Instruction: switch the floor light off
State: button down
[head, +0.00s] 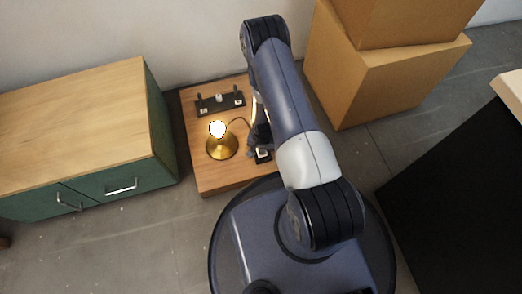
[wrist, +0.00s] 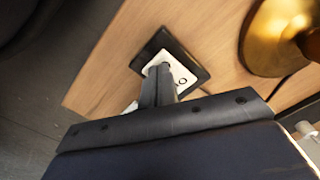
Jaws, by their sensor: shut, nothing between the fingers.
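The floor light stands on a low wooden board (head: 215,181). It has a brass base (head: 222,147) and a bulb (head: 218,129) that glows bright. The brass base also shows at the upper right of the wrist view (wrist: 265,40). A switch with a white rocker on a black plate (wrist: 198,68) sits near the board's edge; it shows partly in the head view (head: 263,156). My gripper (wrist: 160,72) is shut and empty, its fingertips over the rocker's far end, touching or very close. They cover part of the rocker; an O mark shows beside them.
A black strip with small fittings (head: 220,103) lies at the back of the board. A green cabinet with a wooden top (head: 75,115) stands left. Cardboard boxes (head: 375,75) stand at the back right, and a black surface (head: 465,200) lies at the right.

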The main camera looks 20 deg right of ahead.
jog(key=shift+f, duration=0.3)
jog(key=shift+r, duration=0.15)
jog(key=shift+r+p, duration=1.85)
jog(key=shift+r, duration=1.55)
jog(key=shift+f+b, duration=2.15)
jog(key=shift+f, duration=1.45)
jog(key=shift+r, duration=0.1)
jog(key=shift+r, duration=0.15)
